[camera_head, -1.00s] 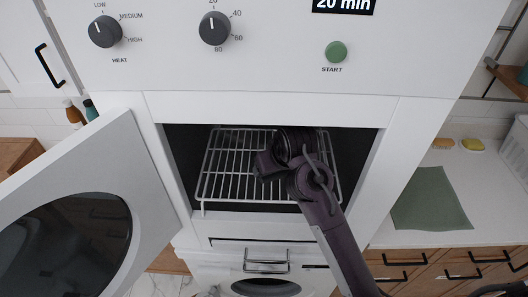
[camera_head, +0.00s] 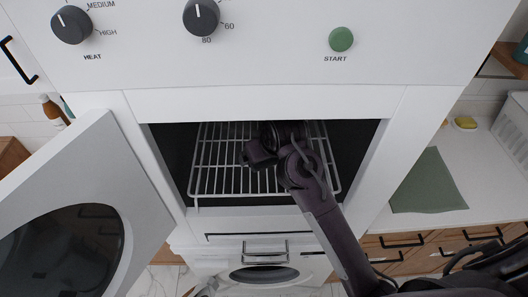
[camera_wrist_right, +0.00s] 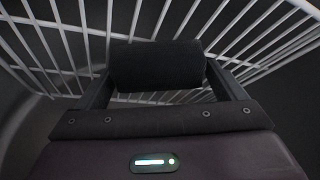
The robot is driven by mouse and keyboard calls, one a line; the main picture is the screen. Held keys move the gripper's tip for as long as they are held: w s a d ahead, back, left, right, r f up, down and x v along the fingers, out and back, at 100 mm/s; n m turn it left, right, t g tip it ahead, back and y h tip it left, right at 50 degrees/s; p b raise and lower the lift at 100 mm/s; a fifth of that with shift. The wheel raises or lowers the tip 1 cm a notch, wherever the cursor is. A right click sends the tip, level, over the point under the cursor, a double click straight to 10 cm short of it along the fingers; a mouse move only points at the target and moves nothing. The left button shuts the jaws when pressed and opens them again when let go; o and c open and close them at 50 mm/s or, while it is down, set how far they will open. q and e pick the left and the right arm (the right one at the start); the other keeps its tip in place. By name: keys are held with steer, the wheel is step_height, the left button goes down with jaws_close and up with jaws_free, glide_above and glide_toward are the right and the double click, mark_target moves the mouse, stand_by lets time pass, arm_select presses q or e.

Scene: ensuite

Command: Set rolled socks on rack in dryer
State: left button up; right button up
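The dryer is open, and its white wire rack (camera_head: 225,180) lies inside the dark opening. My right arm reaches into the opening, and its wrist hides the right gripper and what it holds in the head view. In the right wrist view, dark rolled socks (camera_wrist_right: 156,66) sit between the two fingers of my right gripper (camera_wrist_right: 158,80), which is shut on them. The white rack wires (camera_wrist_right: 262,45) show right behind the socks; I cannot tell whether the socks touch them. My left gripper is not in view.
The dryer door (camera_head: 95,205) stands open at the left. Knobs and a green start button (camera_head: 341,39) are on the panel above. A green cloth (camera_head: 428,183) lies on the counter at the right. The left part of the rack is bare.

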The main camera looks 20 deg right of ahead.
steer(key=shift+s+r, duration=0.1)
steer(key=shift+r, duration=0.1)
steer(key=shift+s+r, duration=0.1)
steer(key=shift+r, duration=0.2)
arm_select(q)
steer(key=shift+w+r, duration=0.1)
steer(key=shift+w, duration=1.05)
arm_select(e)
steer(key=shift+s+d+r, duration=0.1)
steer(key=shift+s+d, duration=0.15)
steer(key=shift+s, duration=1.8)
steer(key=shift+s+d+r, duration=0.15)
steer(key=shift+s+d, duration=0.15)
steer(key=shift+s, duration=1.75)
steer(key=shift+s+d+r, duration=0.1)
steer(key=shift+s+d, duration=0.15)
steer(key=shift+s, duration=1.8)
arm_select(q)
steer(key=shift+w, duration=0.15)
